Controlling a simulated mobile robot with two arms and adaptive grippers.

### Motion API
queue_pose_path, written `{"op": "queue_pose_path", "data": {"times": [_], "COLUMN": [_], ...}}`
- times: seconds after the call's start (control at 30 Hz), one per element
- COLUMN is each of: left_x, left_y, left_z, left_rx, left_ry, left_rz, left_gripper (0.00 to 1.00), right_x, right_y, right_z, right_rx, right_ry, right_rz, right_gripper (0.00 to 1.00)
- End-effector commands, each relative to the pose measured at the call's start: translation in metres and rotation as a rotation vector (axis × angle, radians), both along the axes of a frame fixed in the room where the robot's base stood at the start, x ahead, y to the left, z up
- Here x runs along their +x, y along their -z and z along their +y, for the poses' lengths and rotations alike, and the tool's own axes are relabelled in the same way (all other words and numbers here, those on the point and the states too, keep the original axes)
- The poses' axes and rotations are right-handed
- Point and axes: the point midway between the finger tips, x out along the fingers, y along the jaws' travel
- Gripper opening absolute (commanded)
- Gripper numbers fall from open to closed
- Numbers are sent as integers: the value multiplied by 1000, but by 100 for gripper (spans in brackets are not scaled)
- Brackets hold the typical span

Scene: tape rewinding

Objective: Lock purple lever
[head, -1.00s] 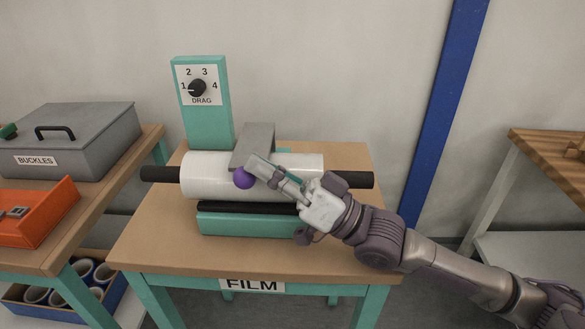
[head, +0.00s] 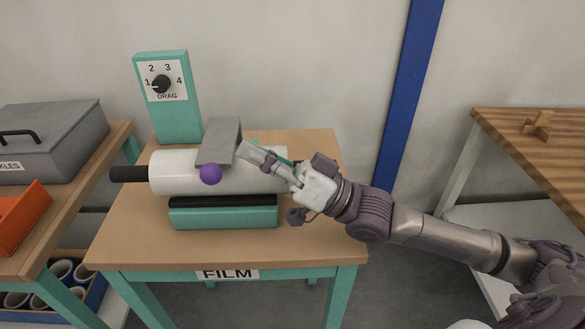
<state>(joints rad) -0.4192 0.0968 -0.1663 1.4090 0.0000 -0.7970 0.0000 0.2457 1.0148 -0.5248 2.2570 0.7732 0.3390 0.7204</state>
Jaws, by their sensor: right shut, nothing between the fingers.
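The purple lever knob (head: 210,174) sits at the front of the film machine, just below the front edge of a grey bracket (head: 220,143) that lies over the white film roll (head: 175,173). My right gripper (head: 243,150) is shut and empty. Its fingertips are to the right of the knob and slightly higher in the picture, close to the bracket's right edge; I cannot tell whether they touch it. The lever's arm behind the knob is not clearly seen. My left gripper is not in view.
The teal drag panel (head: 168,95) stands behind the roll on the table (head: 130,235), and a teal base (head: 225,217) lies in front. A grey box (head: 60,140) and orange tray (head: 20,222) are at left. A wooden table (head: 540,150) is at right.

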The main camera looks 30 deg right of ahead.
Motion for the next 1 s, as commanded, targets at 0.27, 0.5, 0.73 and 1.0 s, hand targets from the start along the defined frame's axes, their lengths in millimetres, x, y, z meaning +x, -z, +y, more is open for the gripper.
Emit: {"op": "queue_pose_path", "data": {"times": [0.27,0.5,0.73,1.0], "left_x": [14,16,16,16], "left_y": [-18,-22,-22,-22], "left_z": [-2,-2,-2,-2], "left_rx": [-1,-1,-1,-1], "left_ry": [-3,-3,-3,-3], "left_rz": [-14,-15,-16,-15], "left_gripper": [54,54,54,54], "right_x": [-17,-22,-22,-22], "right_y": [26,31,31,31], "right_z": [-37,-48,-49,-49], "right_rx": [-4,0,0,0], "right_ry": [0,-2,-2,-2], "right_rz": [4,0,-1,-1], "right_gripper": [0,0,0,0]}}
